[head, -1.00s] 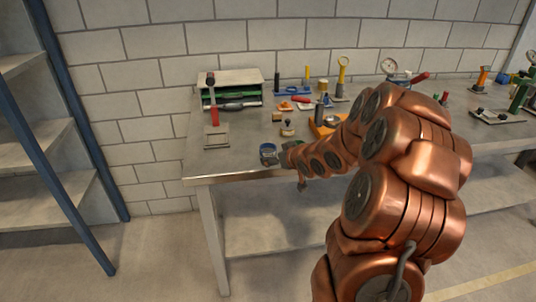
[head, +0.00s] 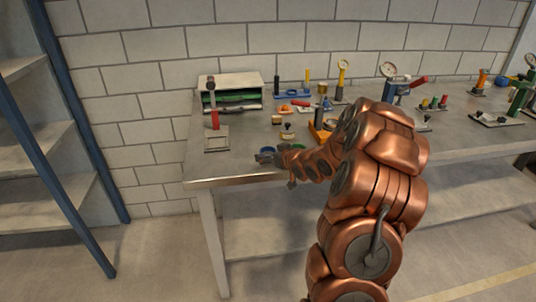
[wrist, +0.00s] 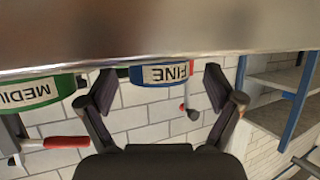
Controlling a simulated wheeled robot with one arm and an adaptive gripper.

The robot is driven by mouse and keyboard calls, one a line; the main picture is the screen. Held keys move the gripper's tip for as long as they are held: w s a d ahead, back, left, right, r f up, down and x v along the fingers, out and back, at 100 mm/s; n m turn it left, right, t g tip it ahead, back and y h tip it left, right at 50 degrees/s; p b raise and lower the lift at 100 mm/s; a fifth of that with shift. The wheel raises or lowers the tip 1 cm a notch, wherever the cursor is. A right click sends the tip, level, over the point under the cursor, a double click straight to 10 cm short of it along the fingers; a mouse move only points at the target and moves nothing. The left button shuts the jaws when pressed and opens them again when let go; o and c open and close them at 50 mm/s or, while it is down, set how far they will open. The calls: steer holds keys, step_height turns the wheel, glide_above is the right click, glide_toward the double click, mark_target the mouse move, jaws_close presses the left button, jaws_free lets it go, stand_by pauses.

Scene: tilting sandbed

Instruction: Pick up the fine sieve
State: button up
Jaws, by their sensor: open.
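The fine sieve is a blue ring (head: 266,151) near the front left edge of the workbench. In the wrist view, which is upside down, the fine sieve (wrist: 160,74) shows its blue side and a white label reading FINE. My gripper (wrist: 160,86) is open, with one finger on each side of the sieve in that picture; I cannot tell whether either touches it. In the head view my gripper (head: 266,158) is just in front of the blue ring.
A stand with a red handle (head: 214,120) is behind left on the workbench (head: 235,168). A shelf box (head: 232,88) stands at the wall. An orange-framed tool (head: 318,131) and several small items lie behind my arm. A blue-framed rack (head: 70,150) stands far left.

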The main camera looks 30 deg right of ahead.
steer(key=shift+x, duration=0.95)
steer(key=c, duration=1.2)
